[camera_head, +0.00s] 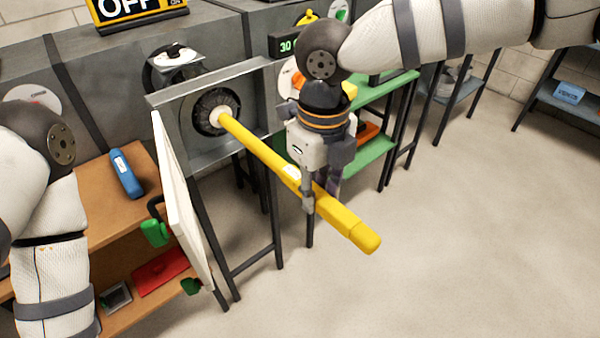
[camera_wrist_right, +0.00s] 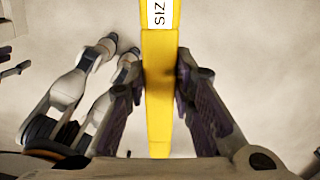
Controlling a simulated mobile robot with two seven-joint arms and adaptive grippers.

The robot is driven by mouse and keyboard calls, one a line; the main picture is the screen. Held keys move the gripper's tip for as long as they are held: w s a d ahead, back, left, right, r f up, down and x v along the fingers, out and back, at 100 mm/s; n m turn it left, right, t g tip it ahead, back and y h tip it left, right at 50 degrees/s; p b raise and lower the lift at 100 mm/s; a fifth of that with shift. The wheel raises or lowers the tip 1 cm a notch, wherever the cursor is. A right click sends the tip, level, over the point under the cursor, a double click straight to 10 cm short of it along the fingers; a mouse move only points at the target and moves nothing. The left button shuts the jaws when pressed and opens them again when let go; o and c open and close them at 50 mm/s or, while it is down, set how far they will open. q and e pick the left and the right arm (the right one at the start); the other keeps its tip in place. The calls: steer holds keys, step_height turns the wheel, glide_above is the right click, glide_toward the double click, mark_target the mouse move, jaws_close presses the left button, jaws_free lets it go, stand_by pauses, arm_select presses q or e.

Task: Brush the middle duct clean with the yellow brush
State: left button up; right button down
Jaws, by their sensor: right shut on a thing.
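The yellow brush (camera_head: 265,152) has a long square handle that slopes from the front right to a round duct opening (camera_head: 198,112) in a grey framed panel. Its head end is at or inside the dark opening; the bristles cannot be clearly told apart there. My right gripper (camera_head: 310,198) is shut on the handle, nearer its outer end. In the right wrist view the yellow handle (camera_wrist_right: 158,95) runs between the two fingers, with a white label reading "SIZ". My left arm shows at the left, but its gripper is out of view.
A white door panel (camera_head: 181,205) stands open left of the duct. A wooden shelf unit (camera_head: 95,215) holds a blue item (camera_head: 126,174) and a red item (camera_head: 160,270). A green shelf (camera_head: 372,158) stands behind my right arm. An "OFF" sign (camera_head: 135,10) is on top. The front right floor is clear.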

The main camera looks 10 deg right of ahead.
steer(key=s+d, duration=1)
steer(key=s, duration=0.5)
steer(key=shift+d, duration=0.25)
steer(key=shift+s, duration=0.1)
stand_by(0.4)
